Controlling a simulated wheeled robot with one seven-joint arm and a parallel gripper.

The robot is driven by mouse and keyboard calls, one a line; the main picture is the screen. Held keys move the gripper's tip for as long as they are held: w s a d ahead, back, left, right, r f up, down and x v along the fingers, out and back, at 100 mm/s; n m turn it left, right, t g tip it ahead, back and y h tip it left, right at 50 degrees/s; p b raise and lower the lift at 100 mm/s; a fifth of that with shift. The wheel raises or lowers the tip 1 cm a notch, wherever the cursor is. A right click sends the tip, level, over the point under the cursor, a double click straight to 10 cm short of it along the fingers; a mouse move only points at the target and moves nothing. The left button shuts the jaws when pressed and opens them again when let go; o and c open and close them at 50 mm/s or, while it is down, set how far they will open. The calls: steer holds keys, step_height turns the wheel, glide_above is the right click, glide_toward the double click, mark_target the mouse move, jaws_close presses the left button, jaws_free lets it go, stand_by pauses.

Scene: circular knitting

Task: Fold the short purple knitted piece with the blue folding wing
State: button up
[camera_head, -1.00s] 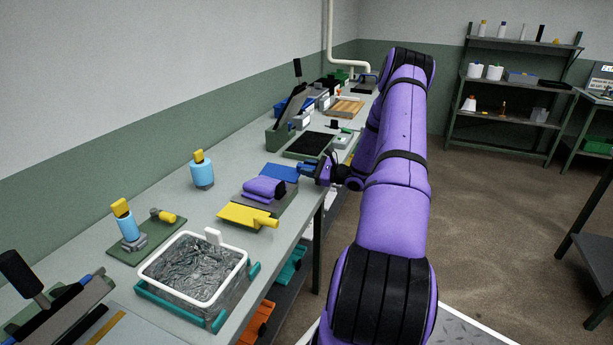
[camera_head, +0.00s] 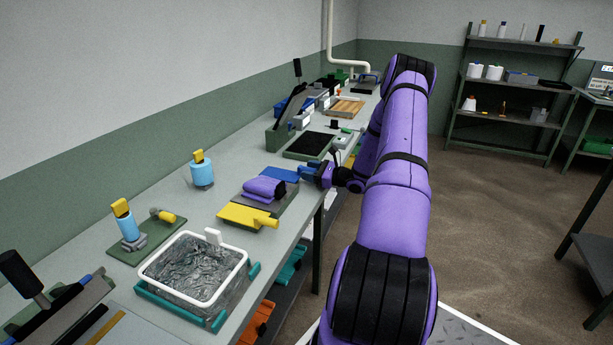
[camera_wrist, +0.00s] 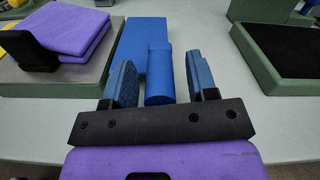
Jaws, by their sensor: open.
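The short purple knitted piece (camera_head: 263,189) lies on a grey folding board (camera_head: 285,199), looking layered. It also shows at upper left in the wrist view (camera_wrist: 78,33), with a black part over its near corner. The blue folding wing (camera_head: 280,173) lies flat at the board's far side, beside the piece. In the wrist view its flat blue plate (camera_wrist: 146,38) ends in a round blue handle (camera_wrist: 159,75). My gripper (camera_wrist: 160,82) is open, with one finger on each side of the handle.
A yellow wing (camera_head: 244,215) with its handle lies at the board's near side. A white-rimmed basin (camera_head: 243,268) stands nearer, and a blue bottle (camera_head: 202,172) behind. A green tray with a dark pad (camera_head: 310,146) is beyond. Bare bench lies between.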

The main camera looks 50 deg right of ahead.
steer(key=shift+v, duration=2.8)
steer(key=shift+s, duration=0.1)
